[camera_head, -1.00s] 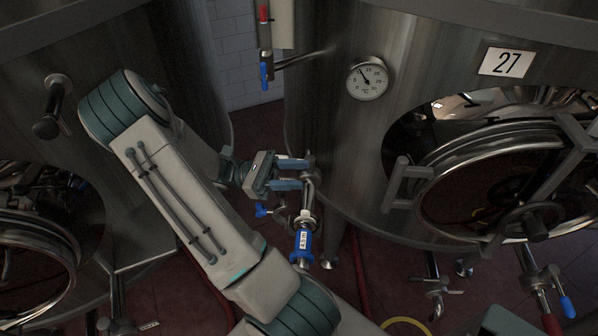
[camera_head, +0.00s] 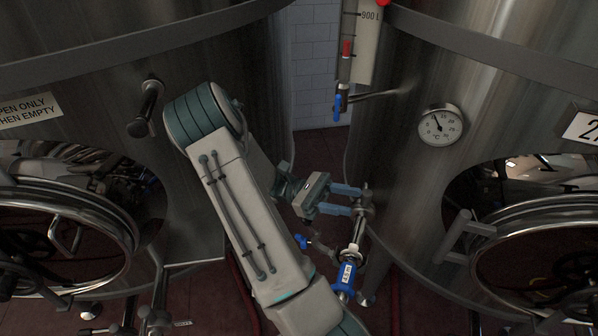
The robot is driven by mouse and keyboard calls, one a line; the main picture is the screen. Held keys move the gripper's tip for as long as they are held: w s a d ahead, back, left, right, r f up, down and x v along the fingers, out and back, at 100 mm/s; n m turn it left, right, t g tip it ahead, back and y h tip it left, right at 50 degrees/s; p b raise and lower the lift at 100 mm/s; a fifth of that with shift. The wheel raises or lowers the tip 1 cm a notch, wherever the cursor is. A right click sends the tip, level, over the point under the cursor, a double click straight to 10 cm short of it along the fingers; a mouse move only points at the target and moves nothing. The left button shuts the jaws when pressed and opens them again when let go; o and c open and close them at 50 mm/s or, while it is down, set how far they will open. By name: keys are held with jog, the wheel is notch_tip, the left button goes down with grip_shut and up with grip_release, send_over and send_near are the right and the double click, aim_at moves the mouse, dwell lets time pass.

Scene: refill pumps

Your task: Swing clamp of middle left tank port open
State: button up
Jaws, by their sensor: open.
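The tank port is a bent metal pipe (camera_head: 361,228) low on the right-hand tank, ending in a blue fitting with a white label (camera_head: 345,277). A clamp (camera_head: 350,256) is around the pipe just above the blue fitting. A blue wing-shaped handle (camera_head: 302,241) sticks out to the left of it; whether the clamp is closed is too small to tell. My gripper (camera_head: 357,200) is open, its two blue-grey fingers pointing right at the top of the pipe, above the clamp. I cannot tell whether the fingers touch the pipe.
The right-hand tank carries a round gauge (camera_head: 441,124) and an open round door (camera_head: 535,255). The left-hand tank has a door (camera_head: 60,245) and a protruding handle (camera_head: 148,107). A level tube with a blue valve lever (camera_head: 338,107) hangs above. Floor shows between the tanks.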

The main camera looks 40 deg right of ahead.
jog(key=w+a+r+p, duration=0.1)
jog(key=w+a+p, duration=0.1)
jog(key=w, duration=0.3)
jog(key=w+a+r+p, duration=0.1)
jog(key=w+a+p, duration=0.1)
jog(key=w+p, duration=0.2)
jog(key=shift+w+r, duration=0.25)
jog(key=shift+w, duration=0.7)
